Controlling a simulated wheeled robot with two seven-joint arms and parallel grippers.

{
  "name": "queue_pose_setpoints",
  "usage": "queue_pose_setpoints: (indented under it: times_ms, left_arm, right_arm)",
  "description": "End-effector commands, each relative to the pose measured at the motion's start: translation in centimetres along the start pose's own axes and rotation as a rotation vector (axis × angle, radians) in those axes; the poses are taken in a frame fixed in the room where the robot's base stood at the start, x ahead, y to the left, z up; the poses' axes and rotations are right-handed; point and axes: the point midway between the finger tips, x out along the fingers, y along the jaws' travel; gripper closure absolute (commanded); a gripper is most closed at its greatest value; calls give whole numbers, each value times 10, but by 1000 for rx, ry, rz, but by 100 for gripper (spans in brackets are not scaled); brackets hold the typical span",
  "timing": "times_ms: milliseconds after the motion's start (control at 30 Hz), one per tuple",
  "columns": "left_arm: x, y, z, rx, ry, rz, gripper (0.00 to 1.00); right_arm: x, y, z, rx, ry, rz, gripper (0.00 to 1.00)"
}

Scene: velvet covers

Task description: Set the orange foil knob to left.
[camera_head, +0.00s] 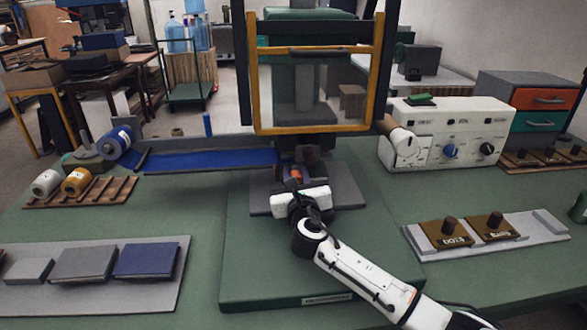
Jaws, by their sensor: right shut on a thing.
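The orange foil knob (295,174) shows as a small orange patch at the foot of the press, just beyond my right gripper (297,182). My right arm comes in from the lower right, and its white gripper reaches forward and is shut on the knob. The fingers and gripper body hide most of the knob, so its pointing direction cannot be told. My left gripper is not in view.
The yellow-framed press guard (256,95) stands above the gripper. A blue foil strip (210,160) runs left to a blue roll (116,142). A white control box (420,158) stands right. Blocks on a grey board (170,300) lie front left; a grey tray (520,233) lies right.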

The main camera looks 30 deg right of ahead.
Motion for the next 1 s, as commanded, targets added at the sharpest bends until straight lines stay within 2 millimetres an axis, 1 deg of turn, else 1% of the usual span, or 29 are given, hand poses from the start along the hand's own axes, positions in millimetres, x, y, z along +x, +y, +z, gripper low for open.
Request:
queue_pose_setpoints:
  times_ms: [67,100,200,467,567,667,900,1000]
  left_arm:
    - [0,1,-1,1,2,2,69]
    - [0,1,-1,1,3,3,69]
    - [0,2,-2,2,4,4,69]
    - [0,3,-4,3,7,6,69]
    - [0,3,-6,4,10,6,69]
    - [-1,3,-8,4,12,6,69]
    - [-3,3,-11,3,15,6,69]
    - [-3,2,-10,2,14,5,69]
  right_arm:
    - [0,-1,-1,-1,2,-3,100]
    - [0,0,-1,-1,2,-2,74]
    - [0,1,-1,-1,1,0,60]
    - [0,1,0,-1,1,1,60]
    - [-5,2,0,-1,1,2,60]
    - [-18,2,-1,-2,1,3,60]
    - [-66,2,-1,-1,2,4,60]
    - [-83,1,-1,0,2,3,60]
